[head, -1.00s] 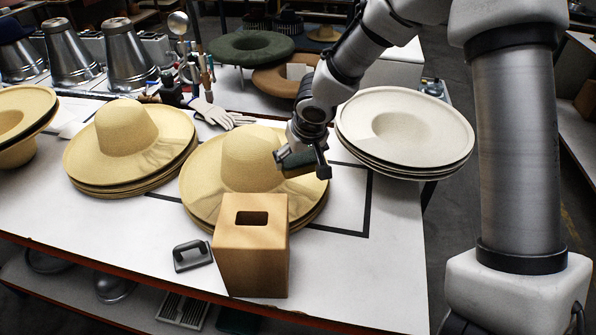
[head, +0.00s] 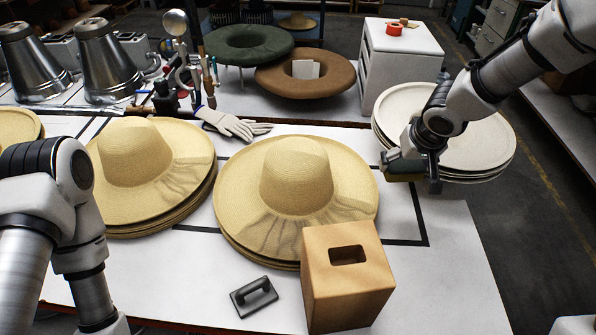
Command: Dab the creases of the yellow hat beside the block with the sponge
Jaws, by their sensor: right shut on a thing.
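The yellow hat (head: 295,175) tops a stack in the middle of the table, just behind the tan block (head: 348,290), which hides part of its front right brim. Fan-like creases show on the front left of its brim. My right gripper (head: 414,168) is shut on the sponge (head: 403,169), dark green with a yellowish lower edge. It holds the sponge right of the hat, apart from the brim, by the near left edge of the white hat stack. My left arm shows at the left; its gripper is out of view.
Another yellow hat stack (head: 150,170) stands left, and white hats (head: 470,135) stand at the right. Gloves (head: 232,123) lie behind the hats. Bare white table shows right of the block.

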